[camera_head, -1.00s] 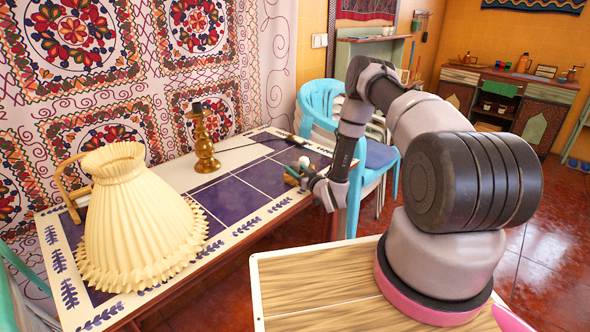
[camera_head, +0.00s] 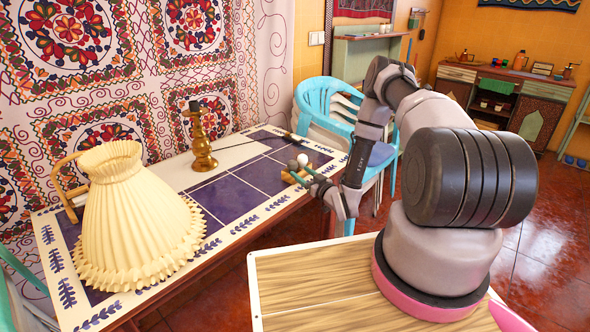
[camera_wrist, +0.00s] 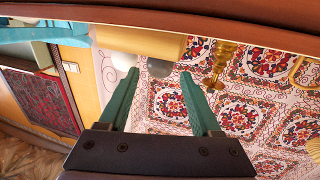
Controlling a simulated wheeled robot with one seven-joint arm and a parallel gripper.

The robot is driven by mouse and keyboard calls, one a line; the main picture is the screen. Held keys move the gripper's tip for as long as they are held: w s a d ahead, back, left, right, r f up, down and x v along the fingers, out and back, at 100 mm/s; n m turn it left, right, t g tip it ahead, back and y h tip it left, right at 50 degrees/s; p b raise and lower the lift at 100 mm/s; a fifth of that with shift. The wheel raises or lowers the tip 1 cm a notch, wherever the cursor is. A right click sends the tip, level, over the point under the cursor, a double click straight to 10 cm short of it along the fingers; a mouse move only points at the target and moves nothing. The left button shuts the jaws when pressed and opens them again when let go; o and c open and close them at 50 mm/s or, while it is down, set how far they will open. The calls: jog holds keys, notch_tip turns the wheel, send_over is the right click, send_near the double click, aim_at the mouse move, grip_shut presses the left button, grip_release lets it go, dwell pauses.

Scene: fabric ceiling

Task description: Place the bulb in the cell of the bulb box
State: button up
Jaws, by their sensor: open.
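A white round bulb (camera_head: 302,159) and a grey round bulb (camera_head: 293,165) stand upright side by side at the tan bulb box (camera_head: 289,178), on the table's near right part. In the wrist view, the box (camera_wrist: 145,42) shows inverted, with the grey bulb (camera_wrist: 160,67) between the lines of my fingers and the pale bulb (camera_wrist: 122,62) partly behind one finger. My gripper (camera_head: 312,179) has teal fingers, open and empty, to the right of the box. Its opening (camera_wrist: 160,78) faces the grey bulb, apart from it. The cells are too small to make out.
A cream pleated lampshade (camera_head: 140,220) stands on the table's left side, and a brass candlestick (camera_head: 202,145) at the back. The blue-patterned tabletop (camera_head: 228,197) is clear between them and the box. A turquoise chair (camera_head: 330,105) stands behind the table's right end.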

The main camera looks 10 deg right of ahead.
jog(key=v, duration=0.5)
jog(key=w+d+r+g+h, duration=0.1)
jog(key=w+d+r+h, duration=0.2)
jog(key=r, duration=0.4)
jog(key=w+d+r+g, duration=0.2)
jog(key=w+r, duration=0.4)
jog(key=r, duration=0.1)
jog(key=s+d+r+m+g+h, duration=0.1)
jog(key=s+r+m+h, duration=0.1)
jog(key=r, duration=0.7)
jog(key=s+d+r+m+g+h, duration=0.1)
jog(key=s+d+r+h, duration=0.1)
jog(key=r, duration=0.6)
jog(key=s+a+r+m+g, duration=0.1)
jog(key=s+r+m+g, duration=0.15)
jog(key=s+r, duration=0.95)
jog(key=s+a+r+m+g+y, duration=0.1)
jog(key=s+a+r, duration=0.2)
jog(key=s, duration=0.8)
jog(key=s+a+r+m+g+y, duration=0.1)
jog(key=s+a+r+m, duration=0.1)
jog(key=s, duration=0.9)
jog(key=shift+s+a+r, duration=0.25)
jog(key=shift+a+r, duration=0.1)
jog(key=shift+a, duration=0.1)
